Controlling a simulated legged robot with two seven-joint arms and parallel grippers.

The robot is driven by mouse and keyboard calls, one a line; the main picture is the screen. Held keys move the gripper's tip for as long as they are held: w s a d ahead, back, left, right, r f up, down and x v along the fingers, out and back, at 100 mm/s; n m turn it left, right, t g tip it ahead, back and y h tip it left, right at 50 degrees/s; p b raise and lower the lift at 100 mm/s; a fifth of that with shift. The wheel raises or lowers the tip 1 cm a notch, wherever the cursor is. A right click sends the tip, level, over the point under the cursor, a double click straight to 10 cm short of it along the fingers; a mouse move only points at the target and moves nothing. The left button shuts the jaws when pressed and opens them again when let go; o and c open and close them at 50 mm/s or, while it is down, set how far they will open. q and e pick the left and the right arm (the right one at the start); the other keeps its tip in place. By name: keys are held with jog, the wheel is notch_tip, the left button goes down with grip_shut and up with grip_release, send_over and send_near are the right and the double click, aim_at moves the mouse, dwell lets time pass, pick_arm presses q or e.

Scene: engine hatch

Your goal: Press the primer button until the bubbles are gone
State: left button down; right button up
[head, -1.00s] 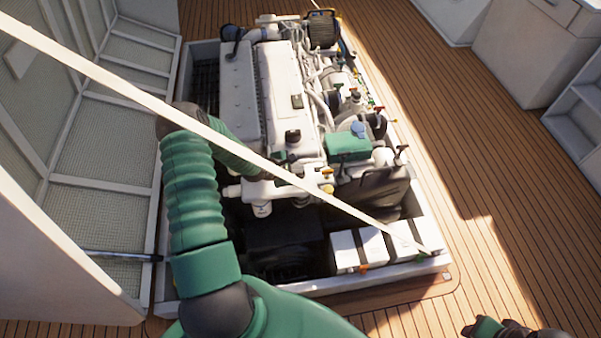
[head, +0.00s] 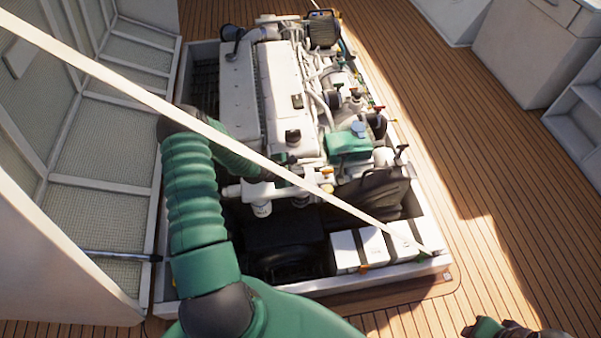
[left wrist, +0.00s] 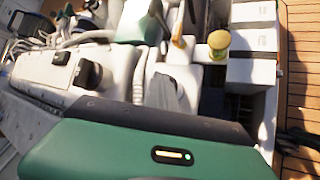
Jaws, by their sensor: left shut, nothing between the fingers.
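The white engine (head: 245,95) sits in the open hatch in the head view. A yellow-topped part (head: 327,188), perhaps the primer button, is at its near end; a yellow cap also shows in the left wrist view (left wrist: 218,40). My left gripper (head: 298,181) is low over the engine's near end, close to the yellow part and partly behind a pale strap. Contact cannot be told. No bubbles can be made out. My right gripper (head: 500,329) is cut off at the lower right.
The pale strap (head: 130,88) crosses diagonally over the engine and my arm. White boxes (head: 372,247) stand in the hatch's near right corner. A green box (head: 347,144) sits on the engine. The raised hatch lid (head: 90,140) is at left; open deck (head: 490,190) lies at right.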

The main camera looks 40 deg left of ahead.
pick_arm(q)
jog(key=shift+f, duration=0.35)
jog(key=shift+r, duration=0.1)
dwell(0.3)
jog(key=shift+r+p, duration=1.25)
jog(key=shift+p, duration=0.05)
notch_tip(320, 180, up, 5)
jog(key=p, duration=0.5)
